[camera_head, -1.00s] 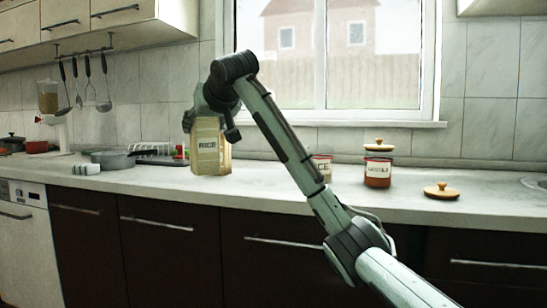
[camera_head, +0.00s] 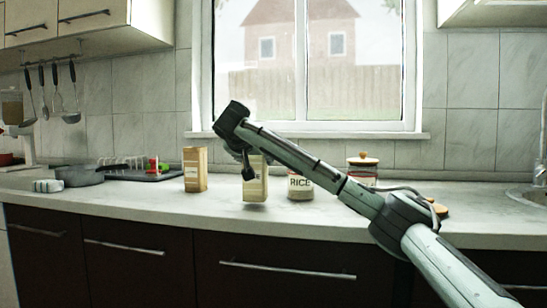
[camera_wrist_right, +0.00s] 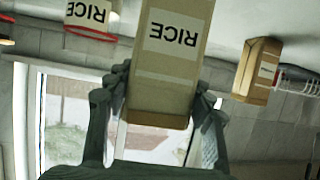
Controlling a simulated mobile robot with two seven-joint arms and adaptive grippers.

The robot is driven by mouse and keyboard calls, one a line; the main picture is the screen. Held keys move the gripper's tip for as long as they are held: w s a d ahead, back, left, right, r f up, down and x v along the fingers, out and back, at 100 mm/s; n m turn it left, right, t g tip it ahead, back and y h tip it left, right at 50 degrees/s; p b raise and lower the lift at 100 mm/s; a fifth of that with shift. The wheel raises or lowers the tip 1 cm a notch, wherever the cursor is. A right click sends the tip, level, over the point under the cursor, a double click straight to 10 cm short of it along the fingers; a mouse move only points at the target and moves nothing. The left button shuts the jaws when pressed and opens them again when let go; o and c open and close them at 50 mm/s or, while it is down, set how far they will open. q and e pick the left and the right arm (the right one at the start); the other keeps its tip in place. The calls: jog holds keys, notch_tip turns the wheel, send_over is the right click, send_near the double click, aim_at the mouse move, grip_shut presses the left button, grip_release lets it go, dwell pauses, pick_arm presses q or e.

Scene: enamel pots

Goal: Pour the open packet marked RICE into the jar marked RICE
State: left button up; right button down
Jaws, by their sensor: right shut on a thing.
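My right gripper (camera_head: 250,158) is shut on the tan packet marked RICE (camera_head: 256,188), holding it upright, seemingly just above the counter. In the right wrist view, which is upside down, the fingers (camera_wrist_right: 163,92) clasp both sides of this packet (camera_wrist_right: 172,65). The packet's open end cannot be made out. The white-labelled jar marked RICE (camera_head: 300,187) stands just right of the packet, apart from it, with no lid visible on it. It also shows in the wrist view (camera_wrist_right: 90,14), partly cut off. My left gripper is not in view.
A second tan packet (camera_head: 195,170) stands left of the held one. A jar with a wooden lid (camera_head: 362,162) stands behind my forearm, partly hidden. A loose wooden lid (camera_head: 440,208) lies farther right. A grey pan (camera_head: 80,175) and dish rack are at left.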

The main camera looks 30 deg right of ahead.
jog(key=shift+s+d+f+m+g+h, duration=0.15)
jog(key=shift+d+m+g+h, duration=0.2)
jog(key=shift+d, duration=0.7)
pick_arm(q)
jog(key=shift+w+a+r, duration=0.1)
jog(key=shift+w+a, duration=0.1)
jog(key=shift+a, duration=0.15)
pick_arm(e)
jog(key=shift+a, duration=0.1)
